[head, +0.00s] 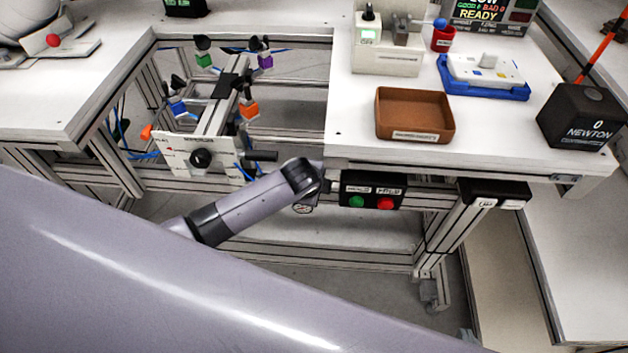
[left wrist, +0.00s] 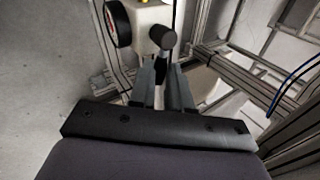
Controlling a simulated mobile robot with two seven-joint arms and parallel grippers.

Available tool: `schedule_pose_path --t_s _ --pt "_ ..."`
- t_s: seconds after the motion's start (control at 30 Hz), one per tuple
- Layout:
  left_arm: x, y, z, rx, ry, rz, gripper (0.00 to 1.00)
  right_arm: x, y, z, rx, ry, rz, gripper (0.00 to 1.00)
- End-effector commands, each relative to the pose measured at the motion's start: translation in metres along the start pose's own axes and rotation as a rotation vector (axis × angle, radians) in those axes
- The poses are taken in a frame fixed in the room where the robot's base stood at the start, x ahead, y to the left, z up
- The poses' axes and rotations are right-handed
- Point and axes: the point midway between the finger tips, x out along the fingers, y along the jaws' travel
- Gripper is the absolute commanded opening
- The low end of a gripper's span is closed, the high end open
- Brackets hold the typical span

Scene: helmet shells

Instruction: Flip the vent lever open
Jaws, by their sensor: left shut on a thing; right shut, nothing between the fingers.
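My left gripper (left wrist: 160,82) shows in the left wrist view, with its two grey fingers shut on the vent lever (left wrist: 162,40). In the head view, my left arm reaches in from the left to the table's front edge. The small gauge (head: 302,209) shows just below the arm's end; the lever and left fingers are hidden there. I cannot make out my right gripper.
A control box (head: 372,190) with green and red buttons hangs under the table edge, right of my arm. A brown tray (head: 414,113) and a black block (head: 584,116) stand on the white table. A panel with a black knob (head: 201,158) is at the left.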

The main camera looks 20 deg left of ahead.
Motion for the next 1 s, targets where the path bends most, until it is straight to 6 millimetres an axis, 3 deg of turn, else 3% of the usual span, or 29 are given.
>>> schedule_pose_path --t_s 0.37,0.4,0.47,0.5,0.83,1.0 --pt "0.001 -0.002 -0.001 -0.034 -0.022 -0.002 0.0 -0.002 0.0 -0.004 0.0 0.001 0.0 0.0" --pt "0.001 -0.002 -0.001 -0.034 -0.022 -0.002 0.21 -0.002 0.0 -0.004 0.0 0.001 0.0 0.0" --pt "0.001 -0.002 -0.001 -0.034 -0.021 -0.002 0.4 -0.002 0.0 -0.004 0.0 0.001 0.0 0.0" --pt "0.001 -0.002 -0.001 -0.033 -0.021 -0.002 0.43 -0.002 0.0 -0.004 0.0 0.001 0.0 0.0" --pt "-0.002 -0.002 -0.001 -0.032 -0.021 -0.002 0.43 -0.003 0.0 -0.004 0.0 0.0 0.0 0.0" --pt "-0.016 -0.002 -0.001 -0.031 -0.02 -0.002 0.43 -0.006 0.0 -0.008 0.0 0.0 0.0 0.0"
